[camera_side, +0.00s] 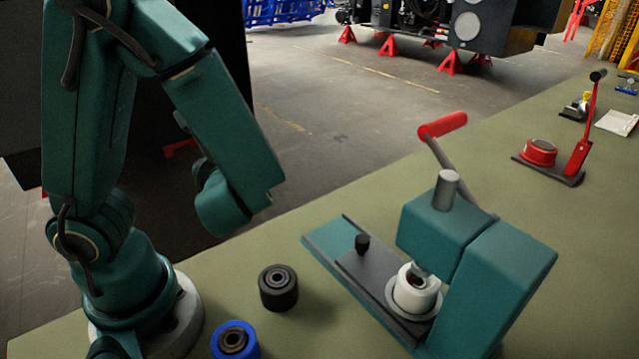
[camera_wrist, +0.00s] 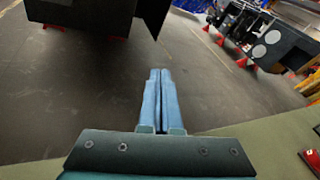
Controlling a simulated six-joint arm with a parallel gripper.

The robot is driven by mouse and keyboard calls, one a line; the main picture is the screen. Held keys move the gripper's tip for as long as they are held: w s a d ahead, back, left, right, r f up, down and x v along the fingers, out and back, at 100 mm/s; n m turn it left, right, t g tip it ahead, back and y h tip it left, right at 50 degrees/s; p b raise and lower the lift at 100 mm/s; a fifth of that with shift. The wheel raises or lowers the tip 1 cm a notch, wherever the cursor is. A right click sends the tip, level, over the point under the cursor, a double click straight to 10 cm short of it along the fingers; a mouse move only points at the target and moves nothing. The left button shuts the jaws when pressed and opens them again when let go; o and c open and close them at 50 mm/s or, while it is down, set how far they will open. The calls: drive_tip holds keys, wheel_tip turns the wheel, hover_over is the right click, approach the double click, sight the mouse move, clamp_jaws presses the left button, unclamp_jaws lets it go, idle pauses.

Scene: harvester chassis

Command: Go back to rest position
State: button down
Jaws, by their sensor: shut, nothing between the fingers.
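My gripper (camera_wrist: 159,98) shows in the wrist view with its two blue fingers together and nothing between them. It points out over the grey floor past the table's edge. In the side view my arm is folded at the left and the gripper's fingers are hidden behind the arm. The gripper is apart from everything on the table.
A green table (camera_side: 420,132) carries a teal press (camera_side: 490,270) with a red handle and a white part (camera_side: 415,292) in it. A black roller (camera_side: 278,288) and a blue roller (camera_side: 235,341) stand near my base. Red stands (camera_side: 451,63) hold machinery on the floor behind.

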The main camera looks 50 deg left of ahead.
drive_tip(key=s+d+f+n+g+h, duration=0.55)
drive_tip(key=s+n+h, duration=0.3)
drive_tip(key=n, duration=0.25)
drive_tip(key=w+d+r+n+t+h, duration=0.4)
drive_tip(key=d+r+n+h, duration=0.1)
drive_tip(key=d+n, duration=0.3)
drive_tip(key=shift+d+r+t+h, duration=0.2)
drive_tip(key=shift+d+t+h, duration=0.15)
drive_tip(key=shift+d+h, duration=0.1)
